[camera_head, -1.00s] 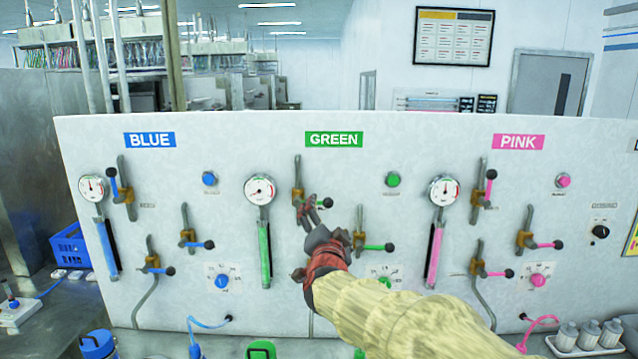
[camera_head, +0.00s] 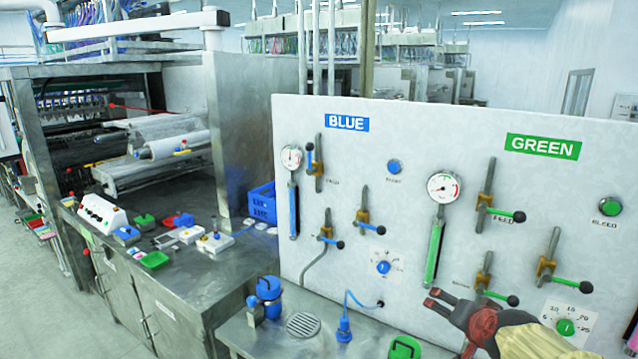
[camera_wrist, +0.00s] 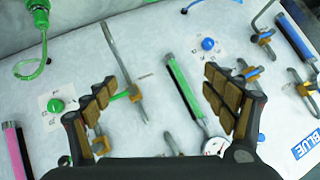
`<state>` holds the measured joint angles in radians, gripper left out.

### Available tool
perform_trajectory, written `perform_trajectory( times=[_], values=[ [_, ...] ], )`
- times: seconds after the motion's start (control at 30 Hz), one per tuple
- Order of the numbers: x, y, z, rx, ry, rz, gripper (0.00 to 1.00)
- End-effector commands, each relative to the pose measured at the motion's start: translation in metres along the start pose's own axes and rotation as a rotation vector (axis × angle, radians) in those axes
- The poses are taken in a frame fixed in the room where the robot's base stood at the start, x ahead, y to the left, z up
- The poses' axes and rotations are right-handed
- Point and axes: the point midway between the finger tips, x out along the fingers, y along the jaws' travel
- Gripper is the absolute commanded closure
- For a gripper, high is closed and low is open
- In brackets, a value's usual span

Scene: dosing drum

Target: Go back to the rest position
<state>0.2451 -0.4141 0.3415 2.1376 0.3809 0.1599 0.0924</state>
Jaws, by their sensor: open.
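My gripper (camera_head: 452,303) is at the lower right of the head view, in front of the green section of the white panel (camera_head: 290,262). Its fingers are apart and nothing is between them. In the wrist view my gripper (camera_wrist: 165,115) shows two spread fingers with padded inner faces, and the panel lies behind them. The green level tube (camera_wrist: 185,85) and a green-handled valve (camera_wrist: 125,95) show between the fingers. In the head view the green feed valve (camera_head: 506,215) has its handle pointing right. The green lower valve (camera_head: 497,298) is just beyond my gripper.
The blue section has a gauge (camera_head: 291,157), valves and a dial (camera_head: 382,267). A blue canister (camera_head: 268,290) and a green-handled item (camera_head: 405,347) stand on the steel bench below. A blue crate (camera_head: 262,203) and small devices sit on the left counter.

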Motion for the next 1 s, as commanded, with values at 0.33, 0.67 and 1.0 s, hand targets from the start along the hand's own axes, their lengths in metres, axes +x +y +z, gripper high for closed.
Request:
perform_trajectory(
  times=[0.33,0.67,1.0],
  values=[
    [-0.128,0.036,0.174,-0.443,-0.496,0.056,0.15],
    [-0.194,0.039,0.200,-0.627,-0.464,0.016,0.15],
    [-0.195,0.034,0.200,-0.636,-0.459,0.002,0.15]
  ],
)
